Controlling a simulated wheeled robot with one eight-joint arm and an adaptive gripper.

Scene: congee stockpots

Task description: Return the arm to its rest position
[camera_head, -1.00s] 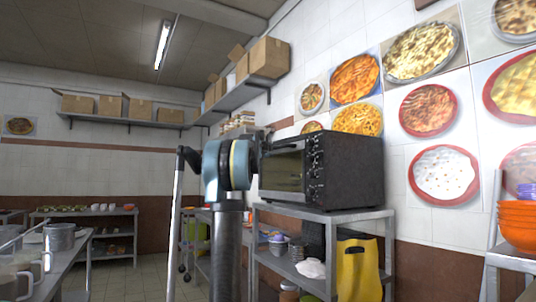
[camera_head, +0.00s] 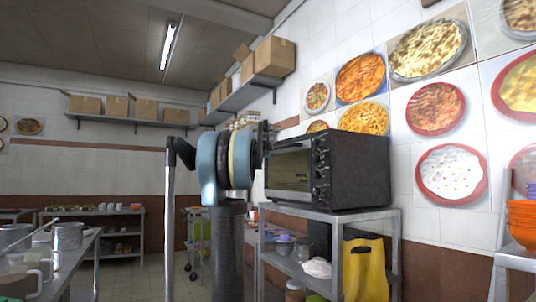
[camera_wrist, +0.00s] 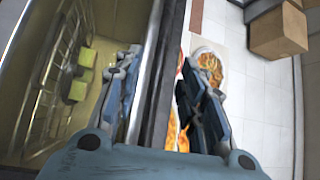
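My gripper (camera_wrist: 160,62) shows in the wrist view with its two blue-grey fingers apart. It is open, and I see nothing held. The black oven's dark and silvery front edge (camera_wrist: 166,40) runs up the picture between the fingers; I cannot tell whether they touch it. In the head view my arm rises in the middle, and the gripper's dark end (camera_head: 266,137) is by the left end of the black oven (camera_head: 358,170), partly hidden behind the wrist. In the wrist view the oven's inside, with a wire rack and yellow-green pieces (camera_wrist: 82,75), fills the left.
The oven stands on a metal shelf unit (camera_head: 330,214) against the tiled wall. A wall shelf with cardboard boxes (camera_head: 274,57) is above. Orange bowls (camera_head: 522,222) stand at the right. A counter with pots (camera_head: 67,236) is at the left. Some floor is clear left of my arm.

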